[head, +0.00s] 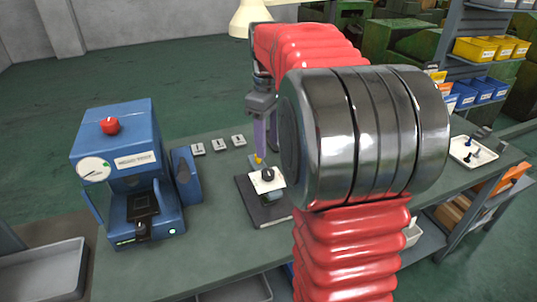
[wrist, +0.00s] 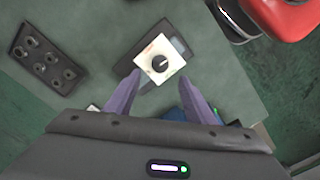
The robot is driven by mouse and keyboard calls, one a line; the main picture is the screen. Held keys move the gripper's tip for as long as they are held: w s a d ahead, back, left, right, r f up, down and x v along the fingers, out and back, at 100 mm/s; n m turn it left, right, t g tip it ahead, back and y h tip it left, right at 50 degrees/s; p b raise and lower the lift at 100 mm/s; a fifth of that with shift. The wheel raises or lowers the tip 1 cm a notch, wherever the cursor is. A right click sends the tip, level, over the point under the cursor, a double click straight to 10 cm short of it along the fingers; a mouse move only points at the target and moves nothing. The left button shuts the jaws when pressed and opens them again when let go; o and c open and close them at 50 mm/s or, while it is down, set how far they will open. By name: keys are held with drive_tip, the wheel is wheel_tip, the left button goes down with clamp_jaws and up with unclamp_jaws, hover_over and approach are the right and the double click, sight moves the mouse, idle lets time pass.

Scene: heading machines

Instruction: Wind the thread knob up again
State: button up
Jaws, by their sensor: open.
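A dark round knob (head: 267,174) with a pale pointer line sits on a white square plate (head: 260,187) on a small black-based stand (head: 256,208) on the bench. The knob (wrist: 160,63) also shows from above in the wrist view, on its cream plate (wrist: 173,53). My gripper (wrist: 159,76) has two purple fingers, apart and empty, with their tips on either side of the plate's near edge in that picture. In the head view, my gripper (head: 259,156) points down just behind the knob. Its height above the plate is hard to tell.
A blue machine (head: 155,115) with a dial and a red top knob (head: 110,126) stands at the left. A white tray (head: 474,152) is at the right.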

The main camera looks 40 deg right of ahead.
drive_tip(key=shift+r, duration=2.15)
drive_tip(key=s+a+f+m+t, duration=0.1)
drive_tip(key=s+a+f+m, duration=0.2)
drive_tip(key=a+f+m, duration=0.25)
drive_tip(key=s+a+f+t, duration=0.3)
drive_tip(key=s+a+t, duration=0.1)
drive_tip(key=s+a, duration=1)
drive_tip(key=a, duration=0.3)
drive_tip(key=shift+s+f+t, duration=0.15)
drive_tip(key=shift+t, duration=0.15)
